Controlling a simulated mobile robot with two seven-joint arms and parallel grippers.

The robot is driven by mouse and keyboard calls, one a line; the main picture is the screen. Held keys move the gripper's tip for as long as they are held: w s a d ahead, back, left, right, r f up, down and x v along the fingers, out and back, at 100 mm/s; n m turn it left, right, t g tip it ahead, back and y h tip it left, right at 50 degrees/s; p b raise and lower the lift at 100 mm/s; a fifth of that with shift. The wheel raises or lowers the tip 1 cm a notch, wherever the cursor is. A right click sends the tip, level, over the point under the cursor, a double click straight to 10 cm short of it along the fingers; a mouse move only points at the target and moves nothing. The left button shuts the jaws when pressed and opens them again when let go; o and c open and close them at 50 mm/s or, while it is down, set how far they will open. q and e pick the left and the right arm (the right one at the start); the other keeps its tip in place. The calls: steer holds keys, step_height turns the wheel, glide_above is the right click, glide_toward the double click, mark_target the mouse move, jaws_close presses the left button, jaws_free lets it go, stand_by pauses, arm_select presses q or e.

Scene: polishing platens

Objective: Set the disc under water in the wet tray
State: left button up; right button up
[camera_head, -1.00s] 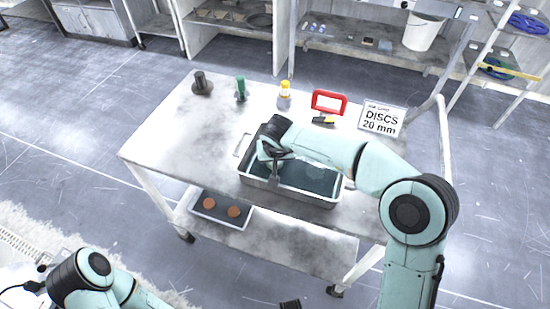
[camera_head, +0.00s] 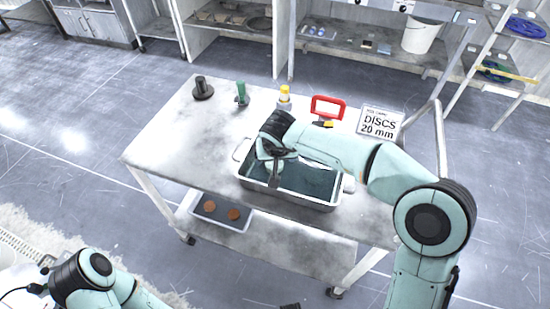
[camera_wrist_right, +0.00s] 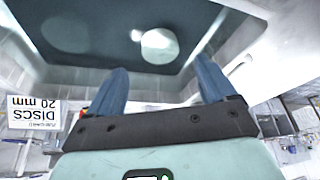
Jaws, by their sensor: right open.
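The wet tray (camera_head: 318,204) is a grey metal basin on the worktable, holding dark, still water. My right gripper (camera_head: 273,178) is over its left part. In the right wrist view the two blue fingers of my right gripper (camera_wrist_right: 163,82) are apart with nothing between them. A pale round disc (camera_wrist_right: 158,46) shows beyond the fingertips, within the dark water area and clear of both fingers. A fainter round shape (camera_wrist_right: 68,33) shows to its left, dimmer, seemingly under water. Only my left arm shows at the lower left; its gripper is not clearly visible.
Along the table's back stand a black-handled tool (camera_head: 202,87), a green item (camera_head: 241,93), a yellow-topped bottle (camera_head: 284,97), a red frame (camera_head: 327,107) and a disc sign (camera_head: 380,123). A shelf tray (camera_head: 236,225) below holds two brown discs. The table's left is clear.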

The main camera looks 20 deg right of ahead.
steer(key=p+v, duration=0.1)
steer(key=v, duration=0.5)
steer(key=shift+r, duration=0.4)
steer(key=shift+s+f, duration=0.1)
steer(key=shift+s, duration=0.1)
